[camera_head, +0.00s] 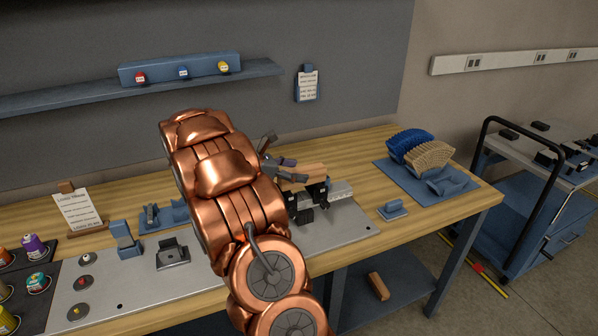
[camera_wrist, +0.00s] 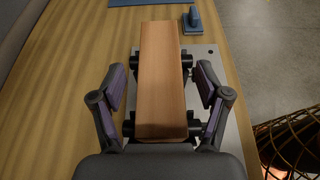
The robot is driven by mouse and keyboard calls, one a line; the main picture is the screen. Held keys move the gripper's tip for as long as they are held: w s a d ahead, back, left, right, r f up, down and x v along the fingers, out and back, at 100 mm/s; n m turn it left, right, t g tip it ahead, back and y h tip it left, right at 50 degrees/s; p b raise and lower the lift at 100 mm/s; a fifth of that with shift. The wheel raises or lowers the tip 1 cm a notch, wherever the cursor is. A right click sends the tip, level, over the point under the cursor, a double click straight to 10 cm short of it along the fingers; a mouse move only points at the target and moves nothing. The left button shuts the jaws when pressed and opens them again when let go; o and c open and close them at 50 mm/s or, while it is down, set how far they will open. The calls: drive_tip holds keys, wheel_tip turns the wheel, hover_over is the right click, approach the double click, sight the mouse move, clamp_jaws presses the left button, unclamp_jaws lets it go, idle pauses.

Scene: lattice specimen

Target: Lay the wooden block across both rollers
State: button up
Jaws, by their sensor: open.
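The wooden block (camera_wrist: 160,80) lies lengthwise under my gripper in the wrist view. Dark roller ends show beside it near its far end (camera_wrist: 134,62) and near its close end (camera_wrist: 194,128). The block appears to lie across both rollers; the contact underneath is hidden. In the head view the block (camera_head: 305,174) sits above the black roller supports (camera_head: 301,213), partly hidden by my arm. My gripper (camera_wrist: 160,84) is open, with one finger on each side of the block and visible gaps between. It also shows in the head view (camera_head: 279,160).
A grey plate (camera_head: 345,234) lies under the rollers on the wooden bench. A small blue piece (camera_head: 392,209) and a blue mat (camera_head: 382,174) with curved lattice pieces are to the right. Another wooden block (camera_head: 378,286) lies on the lower shelf. A cart (camera_head: 540,220) stands far right.

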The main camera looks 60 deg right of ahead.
drive_tip(key=v, duration=1)
drive_tip(key=shift+w+a+r, duration=0.15)
drive_tip(key=shift+a+r, duration=0.05)
drive_tip(key=shift+a, duration=0.1)
drive_tip(key=s+a+m+t+y, duration=0.1)
drive_tip(key=s+a+m+y, duration=0.1)
drive_tip(key=s+a, duration=0.4)
drive_tip(key=s+a+m+t+y, duration=0.2)
drive_tip(key=s+a, duration=0.4)
drive_tip(key=a, duration=0.6)
drive_tip(key=shift+a+f+m+y, duration=0.4)
drive_tip(key=shift+m+y, duration=0.2)
drive_tip(key=shift+m, duration=0.2)
drive_tip(key=s+a+f+m+t+y, duration=0.1)
drive_tip(key=s+a+m+y, duration=0.1)
drive_tip(key=s+a, duration=0.2)
drive_tip(key=s+a+f+m+t+y, duration=0.1)
drive_tip(key=s+a+y, duration=0.1)
drive_tip(key=s+a, duration=0.3)
drive_tip(key=s+a+f+m+y, duration=0.1)
drive_tip(key=s+a, duration=0.3)
drive_tip(key=a, duration=0.7)
drive_tip(key=shift+s+f+m+t+y, duration=0.3)
drive_tip(key=shift+s+m+t+y, duration=0.15)
drive_tip(key=shift+m, duration=0.35)
drive_tip(key=shift+c, duration=0.3)
